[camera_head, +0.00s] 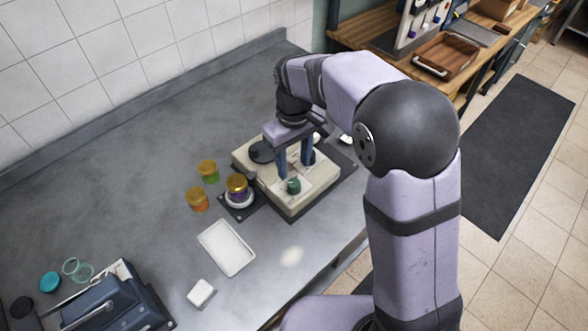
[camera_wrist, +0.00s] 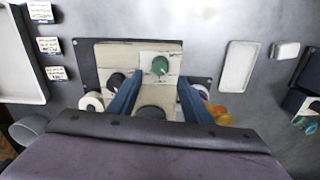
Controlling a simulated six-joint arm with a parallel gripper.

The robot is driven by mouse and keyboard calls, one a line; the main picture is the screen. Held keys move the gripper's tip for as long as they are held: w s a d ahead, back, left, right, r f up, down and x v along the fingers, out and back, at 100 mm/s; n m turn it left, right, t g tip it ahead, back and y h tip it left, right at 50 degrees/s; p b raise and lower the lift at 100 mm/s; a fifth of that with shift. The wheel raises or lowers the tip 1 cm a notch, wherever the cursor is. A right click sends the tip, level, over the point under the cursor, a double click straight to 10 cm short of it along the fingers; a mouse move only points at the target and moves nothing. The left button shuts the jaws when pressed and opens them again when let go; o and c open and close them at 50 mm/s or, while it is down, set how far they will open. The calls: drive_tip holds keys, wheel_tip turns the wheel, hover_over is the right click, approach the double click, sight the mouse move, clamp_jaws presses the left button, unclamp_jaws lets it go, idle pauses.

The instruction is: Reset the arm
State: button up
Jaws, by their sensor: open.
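My gripper (camera_head: 294,168) is open, with its two blue fingers pointing down over a cream-coloured block-like device (camera_head: 243,160) on the grey counter. Nothing shows between the fingers. In the wrist view my gripper (camera_wrist: 160,80) has its fingers spread on either side of the device, and a green knob-like piece (camera_wrist: 160,66) shows ahead of the gap. That green piece (camera_head: 293,186) sits on a pale plate on the device in the head view. Whether the fingertips touch the device cannot be told.
A white tray (camera_head: 227,247), white block (camera_head: 201,293) and blue machine (camera_head: 110,303) lie nearer. The counter's back left is clear.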

drive_tip(key=shift+r, duration=0.1)
idle(0.4)
drive_tip(key=shift+w, duration=0.1)
drive_tip(key=shift+w+a+m+t, duration=0.2)
drive_tip(key=shift+w+m+t, duration=0.1)
drive_tip(key=shift+w+m, duration=0.2)
drive_tip(key=shift+s+d+f+m, duration=0.1)
drive_tip(key=shift+s+f+m, duration=0.15)
drive_tip(key=shift+f, duration=0.25)
drive_tip(key=shift+s+d+f+m, duration=0.15)
drive_tip(key=shift+s+f, duration=0.1)
drive_tip(key=shift+f, duration=0.2)
drive_tip(key=s+d+f+m+g, duration=0.1)
drive_tip(key=s+d+f+m, duration=0.1)
drive_tip(key=s+d, duration=0.65)
drive_tip(key=s+d+f+m+g, duration=0.1)
drive_tip(key=s+d+f+m, duration=0.3)
drive_tip(key=s, duration=0.7)
drive_tip(key=shift+t, duration=0.7)
drive_tip(key=d+r, duration=0.2)
drive_tip(key=w+d+r, duration=0.1)
drive_tip(key=d, duration=0.1)
drive_tip(key=shift+w+r, duration=0.15)
drive_tip(key=shift+r, duration=0.25)
drive_tip(key=shift+o, duration=0.3)
